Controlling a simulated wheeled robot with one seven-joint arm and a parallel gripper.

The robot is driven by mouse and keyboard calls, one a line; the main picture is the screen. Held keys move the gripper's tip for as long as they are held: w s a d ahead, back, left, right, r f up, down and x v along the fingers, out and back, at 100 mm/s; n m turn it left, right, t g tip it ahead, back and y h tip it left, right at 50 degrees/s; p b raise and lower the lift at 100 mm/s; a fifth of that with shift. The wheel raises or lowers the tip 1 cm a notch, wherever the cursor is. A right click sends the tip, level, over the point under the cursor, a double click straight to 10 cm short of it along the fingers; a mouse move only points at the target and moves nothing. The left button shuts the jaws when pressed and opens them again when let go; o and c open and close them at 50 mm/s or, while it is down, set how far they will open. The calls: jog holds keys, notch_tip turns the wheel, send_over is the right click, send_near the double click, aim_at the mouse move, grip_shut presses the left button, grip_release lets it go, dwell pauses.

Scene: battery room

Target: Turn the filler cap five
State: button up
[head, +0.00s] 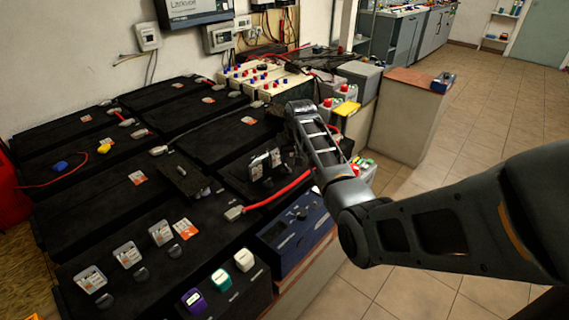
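Black batteries stand in rows on the left. The front battery (190,268) has a row of pale, upright, flap-like caps along its top, including a left cap (90,280), a middle cap (127,254) and a right cap (160,232). Two similar pale upright pieces, one (258,166) beside the other (276,158), stand further back, close to my arm. No readable number marks filler cap five, so I cannot tell which it is. My arm reaches in from the right and bends near those two pieces. I cannot make out my gripper's fingers or whether they touch anything.
A blue device (294,236) sits at the front edge, beside purple (194,300), green (221,279) and white (244,260) caps. Red cables (280,191) cross the battery tops. A cabinet (405,117) stands behind my arm. The tiled floor (480,110) at right is clear.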

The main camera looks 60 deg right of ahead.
aim_at(287, 167)
jog(key=shift+x, duration=2.85)
jog(key=shift+c, duration=0.4)
grip_shut()
